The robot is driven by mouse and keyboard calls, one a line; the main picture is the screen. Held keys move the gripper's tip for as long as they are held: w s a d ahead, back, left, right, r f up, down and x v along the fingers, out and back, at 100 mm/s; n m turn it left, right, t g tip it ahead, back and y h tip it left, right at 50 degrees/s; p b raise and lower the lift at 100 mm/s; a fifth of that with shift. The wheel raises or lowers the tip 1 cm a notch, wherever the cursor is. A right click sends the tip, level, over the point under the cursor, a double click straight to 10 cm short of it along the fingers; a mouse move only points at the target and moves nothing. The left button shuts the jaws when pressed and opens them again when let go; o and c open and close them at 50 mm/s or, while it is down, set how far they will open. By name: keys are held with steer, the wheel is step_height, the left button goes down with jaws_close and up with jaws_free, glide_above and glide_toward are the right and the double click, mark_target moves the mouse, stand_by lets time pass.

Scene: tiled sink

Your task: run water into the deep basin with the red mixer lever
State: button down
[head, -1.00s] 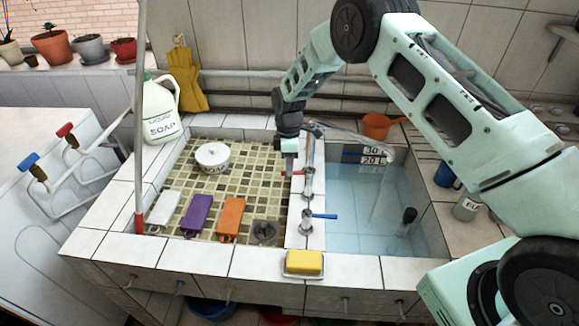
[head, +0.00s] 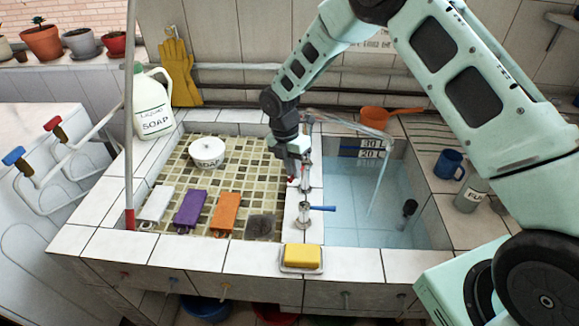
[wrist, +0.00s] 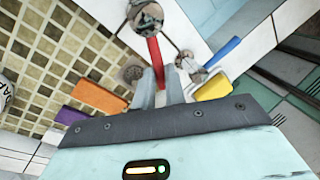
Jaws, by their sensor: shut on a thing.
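The red mixer lever (wrist: 154,50) sticks out from the mixer body (wrist: 146,16) in the wrist view. My gripper (wrist: 164,85) is shut on the lever, its fingers hiding the lever's end. In the head view my gripper (head: 294,174) is at the mixer on the tiled ledge, and only a little red shows by the fingers. The spout (head: 345,124) reaches right over the deep basin (head: 345,225). A thin pale stream of water (head: 379,186) falls from it into the basin. Marks of 30 L and 20 L (head: 371,148) are on its back wall.
A blue lever (head: 322,208) on a second valve sits just in front of the mixer. A yellow sponge (head: 302,256) lies on the front ledge. The shallow mosaic basin (head: 180,172) is left, with a soap pot (head: 207,152). A dark upright piece (head: 408,208) stands in the deep basin.

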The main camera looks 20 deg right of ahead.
steer(key=shift+s+d+n, duration=0.25)
steer(key=shift+n, duration=0.4)
steer(key=shift+s+d+n, duration=0.2)
steer(key=shift+s+n, duration=0.05)
steer(key=shift+n, duration=0.4)
steer(key=c, duration=1.5)
jaws_free()
steer(key=shift+o, duration=0.2)
steer(key=shift+r, duration=0.1)
step_height(320, 180, up, 17)
steer(key=w+a+b, duration=0.2)
steer(key=b, duration=0.1)
steer(key=shift+a+b, duration=0.25)
steer(key=shift+b, duration=0.05)
